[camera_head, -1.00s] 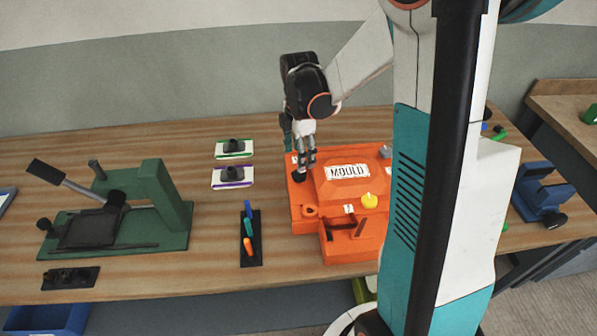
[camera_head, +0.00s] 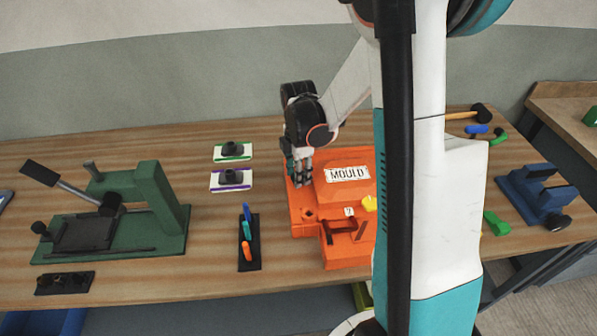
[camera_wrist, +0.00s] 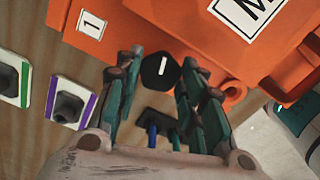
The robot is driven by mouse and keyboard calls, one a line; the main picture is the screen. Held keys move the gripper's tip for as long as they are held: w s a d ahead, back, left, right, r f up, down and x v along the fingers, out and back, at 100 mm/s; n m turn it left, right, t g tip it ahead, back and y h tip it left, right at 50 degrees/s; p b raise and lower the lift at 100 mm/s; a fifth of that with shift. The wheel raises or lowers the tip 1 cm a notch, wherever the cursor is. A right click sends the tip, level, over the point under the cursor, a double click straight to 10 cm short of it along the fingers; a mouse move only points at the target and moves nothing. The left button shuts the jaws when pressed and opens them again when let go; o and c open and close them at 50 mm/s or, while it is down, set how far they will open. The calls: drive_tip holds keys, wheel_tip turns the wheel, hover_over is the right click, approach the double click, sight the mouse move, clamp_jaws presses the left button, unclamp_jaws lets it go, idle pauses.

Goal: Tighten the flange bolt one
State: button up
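The orange mould (camera_head: 335,185) sits on the bench with a "MOULD" label on top. In the wrist view, a black hexagonal bolt head (camera_wrist: 158,74) with a white line mark stands at the mould flange (camera_wrist: 130,38), near a "1" label (camera_wrist: 91,25). My gripper (camera_wrist: 161,62) is open, one fingertip on each side of the bolt head, with gaps showing. I cannot tell exact fingertip height against the head. In the head view my gripper (camera_head: 302,182) is low over the mould's left side, and its fingers hide this bolt.
A green lever press (camera_head: 150,205) stands at left. Two cards with black knobs (camera_head: 231,181) and a black rack (camera_head: 249,255) of coloured sticks lie left of the mould. A blue vise (camera_head: 540,195), a green block (camera_head: 495,223) and a hammer (camera_head: 480,114) are at right.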

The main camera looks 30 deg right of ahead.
drive_tip(key=shift+m, duration=0.3)
drive_tip(key=m+b, duration=0.1)
drive_tip(key=m, duration=0.2)
drive_tip(key=shift+m, duration=2)
drive_tip(key=o, duration=1.1)
drive_tip(key=shift+r, duration=4)
